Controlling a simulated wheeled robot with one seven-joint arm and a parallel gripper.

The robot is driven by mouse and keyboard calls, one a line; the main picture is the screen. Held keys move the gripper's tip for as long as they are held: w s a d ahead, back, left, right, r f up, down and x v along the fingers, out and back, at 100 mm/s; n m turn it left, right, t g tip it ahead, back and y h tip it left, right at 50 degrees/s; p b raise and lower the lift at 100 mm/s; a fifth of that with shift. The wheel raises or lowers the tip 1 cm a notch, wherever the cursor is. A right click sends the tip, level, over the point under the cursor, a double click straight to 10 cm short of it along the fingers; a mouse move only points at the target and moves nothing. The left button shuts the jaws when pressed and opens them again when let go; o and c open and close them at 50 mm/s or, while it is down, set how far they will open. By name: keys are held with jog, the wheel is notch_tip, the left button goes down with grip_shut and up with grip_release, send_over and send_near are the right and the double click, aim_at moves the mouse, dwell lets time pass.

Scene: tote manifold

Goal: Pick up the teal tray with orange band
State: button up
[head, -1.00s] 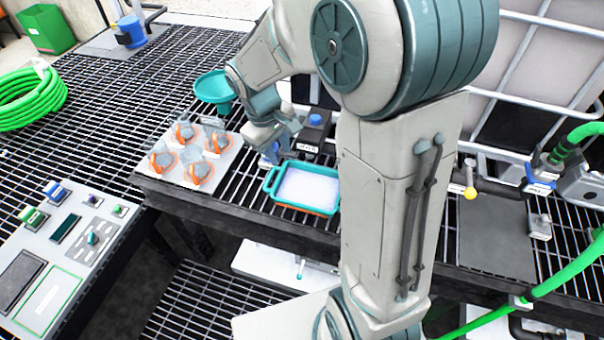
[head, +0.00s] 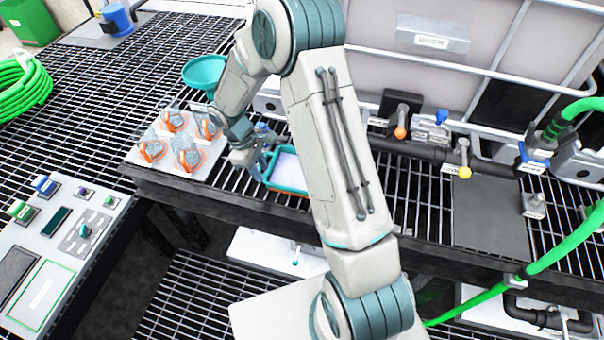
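The teal tray with orange band (head: 285,186) sits on the grated bench near its front edge, with a white inside. My arm covers its right part, and little of the orange band shows. My gripper (head: 257,172) is at the tray's left end, low and close to the rim and handle there. The fingers point down beside that end. I cannot tell whether they touch the tray or how far apart they are.
A white plate with several orange-ringed clear pieces (head: 180,145) lies left of the tray. A teal funnel (head: 204,72) stands behind. Black pipework with an orange-tipped valve (head: 400,132) and a yellow-tipped valve (head: 464,172) runs to the right. A control panel (head: 65,235) is at front left.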

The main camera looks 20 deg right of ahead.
jog(key=p, duration=0.2)
send_over(293, 186)
jog(key=s+a, duration=0.2)
jog(key=shift+s+d, duration=0.1)
jog(key=shift+x, duration=2.45)
grip_shut()
